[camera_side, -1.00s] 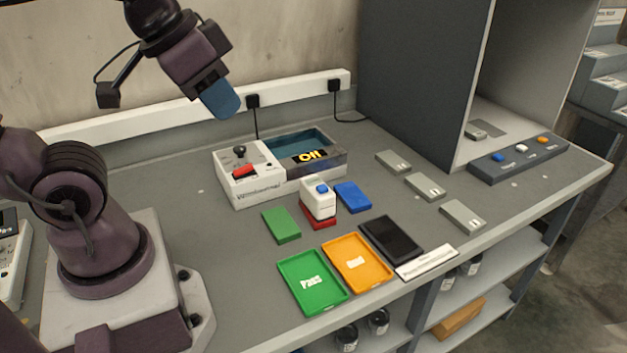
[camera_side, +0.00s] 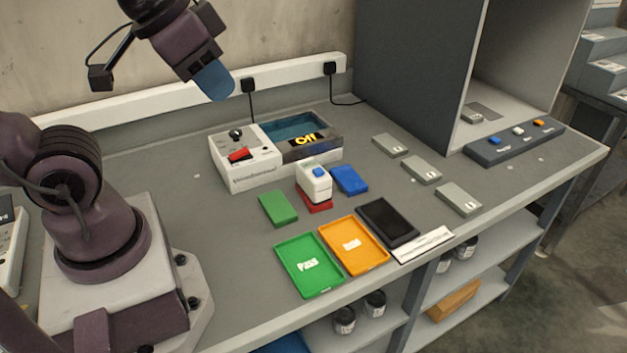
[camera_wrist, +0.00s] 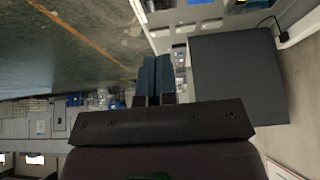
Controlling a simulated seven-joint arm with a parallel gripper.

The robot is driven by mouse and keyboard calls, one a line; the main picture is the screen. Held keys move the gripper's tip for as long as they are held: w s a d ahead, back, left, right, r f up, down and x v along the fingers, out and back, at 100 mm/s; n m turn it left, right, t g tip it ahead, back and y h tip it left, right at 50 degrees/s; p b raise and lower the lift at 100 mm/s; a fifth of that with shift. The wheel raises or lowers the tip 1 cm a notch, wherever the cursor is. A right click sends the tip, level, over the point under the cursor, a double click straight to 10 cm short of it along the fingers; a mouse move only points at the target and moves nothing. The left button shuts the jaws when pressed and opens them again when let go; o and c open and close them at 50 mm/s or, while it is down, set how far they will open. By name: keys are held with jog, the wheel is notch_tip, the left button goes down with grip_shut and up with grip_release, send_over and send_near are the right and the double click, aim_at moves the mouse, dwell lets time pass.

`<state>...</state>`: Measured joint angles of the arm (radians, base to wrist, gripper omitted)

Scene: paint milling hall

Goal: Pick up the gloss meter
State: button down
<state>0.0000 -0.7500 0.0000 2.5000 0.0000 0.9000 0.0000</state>
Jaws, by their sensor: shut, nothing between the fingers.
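The item that looks like the gloss meter is a small white box with a blue button on top (camera_side: 314,183), in the side view. It stands upright on a red block (camera_side: 316,206) in the middle of the bench. My gripper (camera_side: 218,86) hangs high above the bench, up and to the left of the white box and well apart from it. Its blue fingers are together and empty. In the wrist view the fingers (camera_wrist: 154,78) show close side by side, and I cannot make out the white box there.
A green block (camera_side: 278,209) and a blue block (camera_side: 349,180) flank the white box. A control box with a red switch (camera_side: 240,172) stands behind it. Green (camera_side: 305,285), orange (camera_side: 372,262) and black (camera_side: 388,222) trays lie in front. A grey booth (camera_side: 410,70) rises at right.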

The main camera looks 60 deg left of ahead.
dwell(0.3)
jog(key=shift+c, duration=2)
grip_release()
